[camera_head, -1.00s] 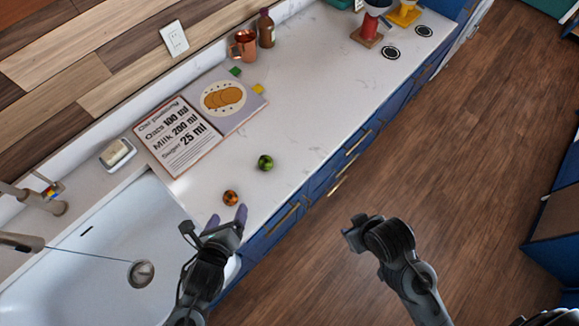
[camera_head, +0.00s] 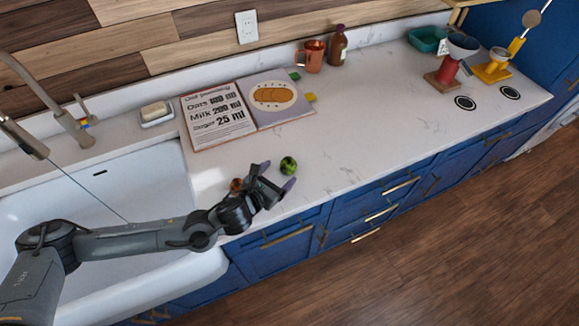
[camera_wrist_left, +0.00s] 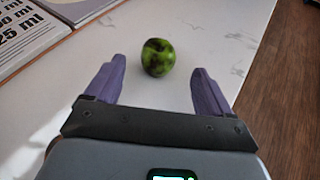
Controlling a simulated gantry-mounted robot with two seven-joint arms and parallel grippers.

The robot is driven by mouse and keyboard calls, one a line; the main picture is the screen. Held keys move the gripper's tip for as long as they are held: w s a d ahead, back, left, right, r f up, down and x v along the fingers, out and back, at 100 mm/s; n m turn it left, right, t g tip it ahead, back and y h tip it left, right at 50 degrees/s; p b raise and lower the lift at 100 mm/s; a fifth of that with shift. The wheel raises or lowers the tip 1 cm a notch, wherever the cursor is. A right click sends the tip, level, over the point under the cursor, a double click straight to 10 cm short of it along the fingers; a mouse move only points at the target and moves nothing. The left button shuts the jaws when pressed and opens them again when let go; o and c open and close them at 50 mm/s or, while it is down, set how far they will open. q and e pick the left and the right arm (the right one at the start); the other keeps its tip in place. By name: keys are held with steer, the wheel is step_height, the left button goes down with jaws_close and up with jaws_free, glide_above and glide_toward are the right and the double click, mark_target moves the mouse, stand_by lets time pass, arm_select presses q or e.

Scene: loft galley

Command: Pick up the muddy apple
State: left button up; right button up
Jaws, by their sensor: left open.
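The muddy apple (camera_head: 288,165) is green with dark brown patches and rests on the white counter. It also shows in the left wrist view (camera_wrist_left: 158,58), just beyond the space between the two purple fingertips. My left gripper (camera_head: 277,175) is open, with nothing between its fingers, low over the counter and close to the apple. Its fingers also show in the left wrist view (camera_wrist_left: 158,76), one on each side of the line to the apple. My right gripper is not in view.
A small orange-brown fruit (camera_head: 237,185) sits beside my left gripper, partly hidden. An open recipe book (camera_head: 222,122) lies behind. The white sink (camera_head: 160,170) is at left. A copper mug (camera_head: 314,56) and brown bottle (camera_head: 338,46) stand at the back. The counter right of the apple is clear.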

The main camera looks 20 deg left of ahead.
mark_target(285, 168)
arm_select(q)
steer(key=shift+f+x, duration=0.2)
steer(key=shift+x, duration=3.4)
steer(key=shift+s+a, duration=0.1)
steer(key=c, duration=1.1)
